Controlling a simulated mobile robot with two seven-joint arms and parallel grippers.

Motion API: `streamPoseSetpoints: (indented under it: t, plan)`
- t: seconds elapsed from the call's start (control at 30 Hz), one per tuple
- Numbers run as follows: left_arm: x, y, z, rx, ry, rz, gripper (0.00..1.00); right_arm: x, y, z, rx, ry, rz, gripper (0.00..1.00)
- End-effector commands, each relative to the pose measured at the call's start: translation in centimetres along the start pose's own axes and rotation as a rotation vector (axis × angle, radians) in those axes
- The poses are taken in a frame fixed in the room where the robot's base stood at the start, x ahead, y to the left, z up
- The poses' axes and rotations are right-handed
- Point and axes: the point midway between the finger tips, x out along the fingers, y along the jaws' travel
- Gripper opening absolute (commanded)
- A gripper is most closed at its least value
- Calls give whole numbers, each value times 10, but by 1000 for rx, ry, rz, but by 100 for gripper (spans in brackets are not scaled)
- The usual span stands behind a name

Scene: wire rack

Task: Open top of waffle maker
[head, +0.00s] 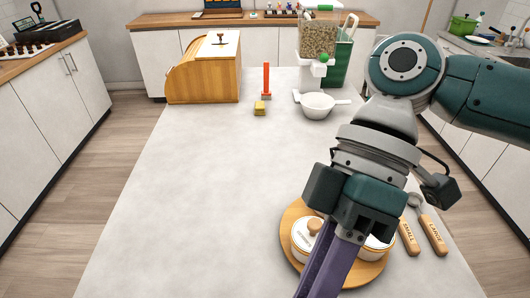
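No waffle maker can be made out in the head view. My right arm comes in from the right and reaches down to the lower middle. Its gripper (328,272) has long purple fingers that point toward the bottom edge of the picture. They pass over or in front of the round wooden tray, and the tips are at or beyond the frame edge. I cannot tell whether the fingers are apart or together, or whether they touch anything. My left gripper is not in view.
A round wooden tray (289,250) with white lidded pots (303,236) lies partly hidden under my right gripper. Two wooden-handled scoops (431,234) lie beside it. A white bowl (318,106), yellow sponge (260,108) and bread box (203,80) stand farther back. The table's left half is clear.

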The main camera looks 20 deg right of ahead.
Motion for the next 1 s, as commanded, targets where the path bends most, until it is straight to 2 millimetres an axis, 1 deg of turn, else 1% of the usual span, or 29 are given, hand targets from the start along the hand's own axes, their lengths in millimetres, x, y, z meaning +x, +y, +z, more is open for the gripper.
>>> streamPoseSetpoints:
  t: [0.03, 0.2, 0.23, 0.3, 0.33, 0.57, 0.67, 0.77, 1.0]
  plan:
    - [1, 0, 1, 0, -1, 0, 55, 4, 2, 7, 11, -18, 3, 0]
    - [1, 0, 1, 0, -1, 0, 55, 4, 2, 7, 11, -20, 2, 0]
    - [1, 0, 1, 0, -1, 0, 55, 4, 2, 8, 11, -20, 2, 26]
    - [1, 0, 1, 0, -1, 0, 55, 4, 2, 7, 9, -18, 2, 33]
    - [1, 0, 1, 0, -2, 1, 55, 3, 2, 6, 9, -17, 2, 35]
    - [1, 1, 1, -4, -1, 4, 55, 1, 2, 4, 4, -11, 4, 35]
    - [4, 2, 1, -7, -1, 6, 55, -5, 3, 3, 3, -9, 5, 35]
    - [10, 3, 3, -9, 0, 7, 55, -20, 4, 4, 3, -9, 9, 35]
    - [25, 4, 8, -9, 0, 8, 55, -69, 4, 4, 4, -11, 8, 35]
